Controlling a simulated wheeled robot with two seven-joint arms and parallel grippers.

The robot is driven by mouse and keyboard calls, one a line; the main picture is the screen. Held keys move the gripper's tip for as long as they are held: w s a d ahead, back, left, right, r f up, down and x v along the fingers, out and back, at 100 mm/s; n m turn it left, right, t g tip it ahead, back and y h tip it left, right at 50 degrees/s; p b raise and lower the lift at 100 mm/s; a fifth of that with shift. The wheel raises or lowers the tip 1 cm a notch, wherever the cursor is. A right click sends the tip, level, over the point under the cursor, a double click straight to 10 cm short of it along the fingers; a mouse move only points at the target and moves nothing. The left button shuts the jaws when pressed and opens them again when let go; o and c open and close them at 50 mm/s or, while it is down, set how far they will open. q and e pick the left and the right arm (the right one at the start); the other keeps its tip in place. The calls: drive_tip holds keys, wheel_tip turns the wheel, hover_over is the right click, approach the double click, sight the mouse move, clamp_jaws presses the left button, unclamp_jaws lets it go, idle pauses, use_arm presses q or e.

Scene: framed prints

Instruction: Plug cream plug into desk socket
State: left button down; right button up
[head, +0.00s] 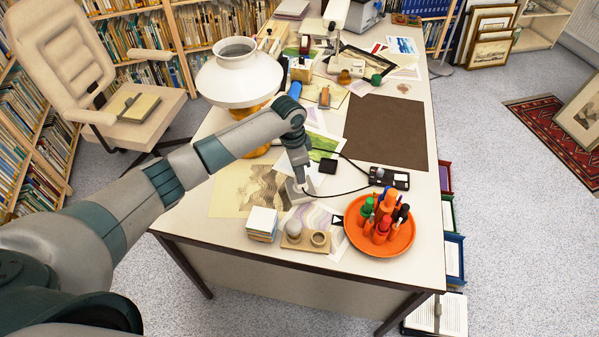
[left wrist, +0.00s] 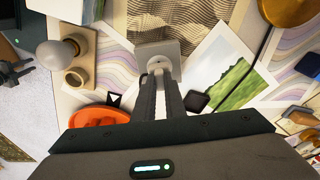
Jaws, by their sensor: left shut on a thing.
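My left gripper (head: 303,188) reaches down to the desk top. In the left wrist view its two dark fingers (left wrist: 160,88) are close together, shut on the cream plug (left wrist: 159,66), which is mostly hidden between the fingertips. A pale grey square block, seemingly the desk socket (left wrist: 172,50), lies right at the fingertips. It also shows in the head view (head: 293,191). I cannot tell whether the plug is inside it or just above it. A dark pronged part at the left wrist view's left edge looks like my right gripper (left wrist: 22,70); its opening is unclear.
A black power strip (head: 398,180) with black cables and a black adapter (head: 327,165) lie right of the gripper. An orange tray (head: 398,240) of pens, a wooden holder (head: 318,246) and a paper block (head: 262,222) stand in front.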

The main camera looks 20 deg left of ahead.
use_arm(q)
drive_tip(key=shift+p, duration=0.8)
idle(0.9)
drive_tip(key=shift+f+b, duration=0.3)
drive_tip(key=shift+f, duration=0.3)
idle(0.5)
drive_tip(key=c, duration=1.7)
unclamp_jaws()
drive_tip(key=shift+c, duration=0.2)
drive_tip(key=shift+r, duration=0.1)
wheel_tip(320, 180, up, 17)
drive_tip(key=s+a+b, duration=0.1)
drive_tip(key=b, duration=0.3)
drive_tip(key=shift+a, duration=0.4)
drive_tip(key=shift+s, duration=0.1)
